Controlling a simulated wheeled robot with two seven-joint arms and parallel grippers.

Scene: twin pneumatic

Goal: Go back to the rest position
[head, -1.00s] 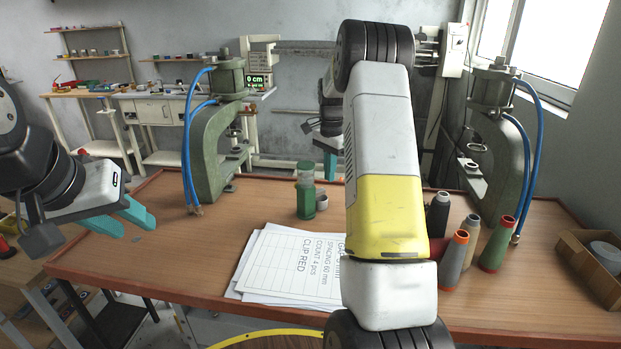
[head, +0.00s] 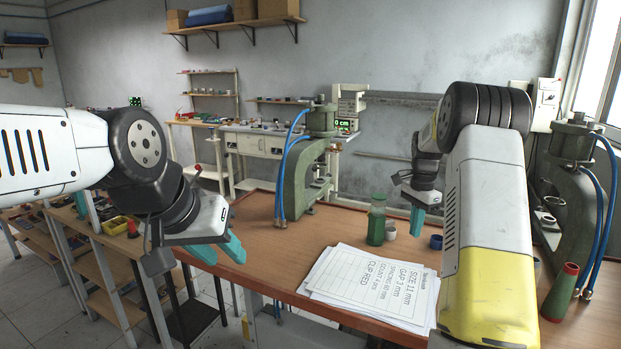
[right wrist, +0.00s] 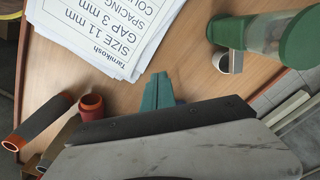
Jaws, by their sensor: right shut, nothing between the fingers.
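My left gripper (head: 226,262) hangs at the front left edge of the table (head: 262,210) in the head view. Its two teal fingers are apart, with nothing seen between them. My right gripper (head: 417,232) is above the right part of the table, pointing down. In the right wrist view its teal fingers (right wrist: 158,80) are together and empty. The printed sheets (head: 345,285) lie flat on the table, in front of the right gripper in the head view. A green-capped jar (head: 376,222) stands just left of the right gripper. My right forearm hides the table's right part.
A green press (head: 300,175) with blue hoses stands at the table's back left, another (head: 568,195) at the right. A small grey cup (head: 390,229) and a blue ring (head: 436,242) sit near the jar. A shelf unit (head: 95,255) is at left.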

